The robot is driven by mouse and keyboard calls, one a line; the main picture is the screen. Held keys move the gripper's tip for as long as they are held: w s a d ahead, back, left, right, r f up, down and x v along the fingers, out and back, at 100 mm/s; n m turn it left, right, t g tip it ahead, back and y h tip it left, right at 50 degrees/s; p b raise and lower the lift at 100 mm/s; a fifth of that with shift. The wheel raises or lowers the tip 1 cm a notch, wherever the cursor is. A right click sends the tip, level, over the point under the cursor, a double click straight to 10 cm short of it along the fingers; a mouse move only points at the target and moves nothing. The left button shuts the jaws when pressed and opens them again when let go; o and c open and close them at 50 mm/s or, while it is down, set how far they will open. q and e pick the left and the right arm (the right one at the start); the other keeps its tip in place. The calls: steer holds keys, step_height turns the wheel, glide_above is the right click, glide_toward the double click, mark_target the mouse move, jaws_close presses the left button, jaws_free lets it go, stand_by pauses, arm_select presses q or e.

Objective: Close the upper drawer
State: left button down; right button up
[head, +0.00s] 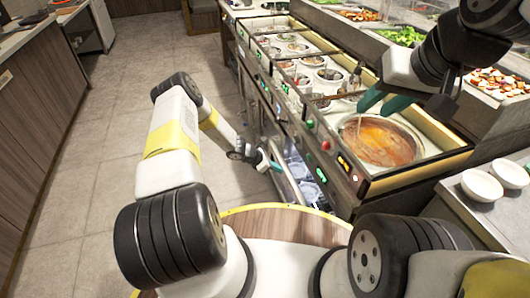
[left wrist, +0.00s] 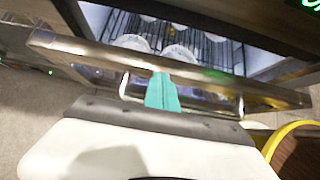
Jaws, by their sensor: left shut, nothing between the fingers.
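A drawer (head: 287,184) stands pulled out from the counter front, low in the middle of the head view; its inside shows metal racks and pale dishes. In the left wrist view its metal front panel (left wrist: 85,52) runs across the picture, with a light handle (left wrist: 240,107) on its outer side. My left gripper (head: 275,166) is shut and empty at the drawer front. In the left wrist view its teal fingers (left wrist: 161,92) are together and overlap the panel between the handle posts; contact is unclear. My right gripper (head: 384,103) is open above the soup pot, fingers apart.
A round pot of orange soup (head: 380,142) sits in the counter, with several sauce wells (head: 300,72) behind it. White bowls (head: 482,185) stand at the right. Tiled floor (head: 100,190) is clear at left; a wood-fronted counter (head: 40,110) bounds it.

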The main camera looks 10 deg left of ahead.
arm_select(q)
steer(key=w+d, duration=0.4)
steer(key=d, duration=0.4)
steer(key=shift+d, duration=0.35)
steer(key=shift+w+d+r, duration=0.1)
steer(key=shift+w+r, duration=0.05)
